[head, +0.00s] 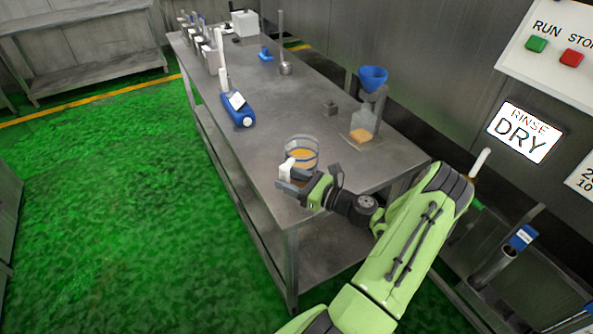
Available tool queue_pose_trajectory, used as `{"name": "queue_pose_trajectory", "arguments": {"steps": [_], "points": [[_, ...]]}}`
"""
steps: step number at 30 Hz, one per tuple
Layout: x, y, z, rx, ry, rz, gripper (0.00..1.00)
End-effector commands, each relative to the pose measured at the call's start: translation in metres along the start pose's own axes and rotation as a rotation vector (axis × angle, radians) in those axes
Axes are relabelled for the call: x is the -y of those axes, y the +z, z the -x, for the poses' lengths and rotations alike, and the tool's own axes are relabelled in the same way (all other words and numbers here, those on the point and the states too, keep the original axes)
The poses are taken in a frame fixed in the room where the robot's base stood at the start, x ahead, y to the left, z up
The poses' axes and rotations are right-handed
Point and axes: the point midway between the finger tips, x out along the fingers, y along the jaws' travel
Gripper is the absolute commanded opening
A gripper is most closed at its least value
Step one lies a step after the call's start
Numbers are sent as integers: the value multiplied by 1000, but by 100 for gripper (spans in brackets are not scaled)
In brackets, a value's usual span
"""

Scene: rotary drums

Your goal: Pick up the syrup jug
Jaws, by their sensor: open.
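A clear round jug (302,148) with amber liquid stands upright near the front end of the steel table (290,104); I take it as the syrup jug. A white piece (287,167), perhaps its handle, shows at its near left side. My gripper (287,181) is open, low over the table just in front of the jug, with its fingers pointing left. The fingers are close to the white piece. I cannot tell whether they touch it or lie around it. The gripper hides the jug's lower near side.
A blue bottle (239,109) with a white label is on the table's left edge. A blue funnel (373,77) sits above a clear vessel (363,121) at the right. The middle of the table has free room.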

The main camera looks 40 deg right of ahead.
Motion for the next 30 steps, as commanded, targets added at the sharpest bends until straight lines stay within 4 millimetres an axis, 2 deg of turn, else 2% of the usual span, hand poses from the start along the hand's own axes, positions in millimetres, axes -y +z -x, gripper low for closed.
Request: {"name": "queue_pose_trajectory", "arguments": {"steps": [3,6,13,23,30], "points": [[0,0,-24,1,4,2,53],[1,0,-35,0,2,1,53],[1,0,-37,0,1,0,52],[1,0,-37,0,1,0,1],[1,1,-37,1,1,2,0]]}}
